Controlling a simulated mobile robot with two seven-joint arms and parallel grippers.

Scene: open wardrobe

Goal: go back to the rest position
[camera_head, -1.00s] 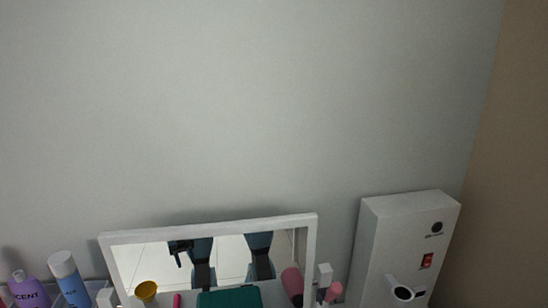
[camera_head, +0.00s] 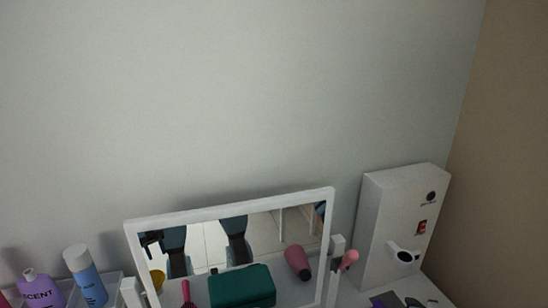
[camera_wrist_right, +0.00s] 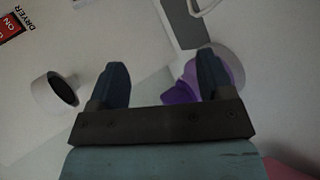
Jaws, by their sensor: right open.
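My right gripper (camera_wrist_right: 160,82) shows in the right wrist view with its two dark fingers apart and nothing between them. A purple object (camera_wrist_right: 181,94) lies beyond the fingers, partly hidden by the right-hand one; I cannot tell what it is. Neither gripper shows directly in the head view. Dark blue-grey shapes, likely my arms, appear only as reflections in the white-framed mirror (camera_head: 226,210).
A white dryer box (camera_head: 395,222) stands right of the mirror, with a round holder (camera_head: 401,254) on its front. A teal box (camera_head: 243,287) and a pink dryer-like item (camera_head: 298,262) show at the mirror. Purple (camera_head: 40,291) and blue (camera_head: 88,280) bottles stand left.

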